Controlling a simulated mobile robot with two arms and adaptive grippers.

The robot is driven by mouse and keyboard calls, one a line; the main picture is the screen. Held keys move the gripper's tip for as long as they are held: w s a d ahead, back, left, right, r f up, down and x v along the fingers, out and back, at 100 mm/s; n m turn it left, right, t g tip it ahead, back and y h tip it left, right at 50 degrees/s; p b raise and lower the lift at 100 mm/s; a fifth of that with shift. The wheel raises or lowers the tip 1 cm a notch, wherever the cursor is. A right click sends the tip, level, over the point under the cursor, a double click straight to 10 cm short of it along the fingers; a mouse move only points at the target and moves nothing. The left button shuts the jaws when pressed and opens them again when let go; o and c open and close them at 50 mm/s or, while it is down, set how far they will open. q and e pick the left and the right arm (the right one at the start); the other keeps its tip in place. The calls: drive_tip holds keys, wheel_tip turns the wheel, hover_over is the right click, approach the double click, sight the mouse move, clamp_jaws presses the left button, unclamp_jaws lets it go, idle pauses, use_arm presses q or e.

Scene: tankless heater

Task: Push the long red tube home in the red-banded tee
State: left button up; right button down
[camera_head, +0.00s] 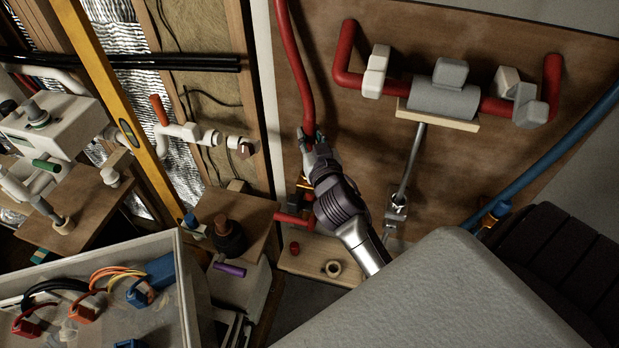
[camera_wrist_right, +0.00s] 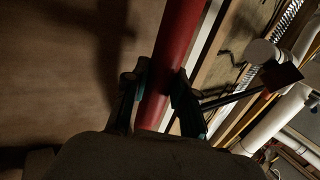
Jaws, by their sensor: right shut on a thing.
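The long red tube (camera_head: 296,62) comes down from the top edge in the head view, bending slightly. My right gripper (camera_head: 313,140) is shut around its lower part. In the right wrist view the tube (camera_wrist_right: 179,35) passes between the two dark fingers of the gripper (camera_wrist_right: 160,92). Below the gripper, a small brass-coloured fitting (camera_head: 302,184) shows beside my wrist, above a short red pipe (camera_head: 292,218). It may be the red-banded tee, but no band can be made out. The tube's lower end and its seating are hidden by my gripper. My left gripper is not in view.
A grey cylindrical unit (camera_head: 443,99) with red pipes is mounted on the brown board (camera_head: 400,30) to the right. A blue tube (camera_head: 568,137) runs at far right. A wooden ledge (camera_head: 312,257) lies below. A clear bin (camera_head: 185,290) of wired parts stands at lower left.

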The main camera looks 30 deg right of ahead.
drive_tip(key=shift+f+b, duration=0.8)
drive_tip(key=shift+f, duration=0.3)
drive_tip(key=shift+f+b, duration=1.2)
drive_tip(key=shift+f, duration=0.3)
idle(1.2)
drive_tip(key=c, duration=0.9)
unclamp_jaws()
drive_tip(key=shift+o, duration=0.2)
drive_tip(key=v, duration=0.7)
drive_tip(key=shift+s, duration=0.25)
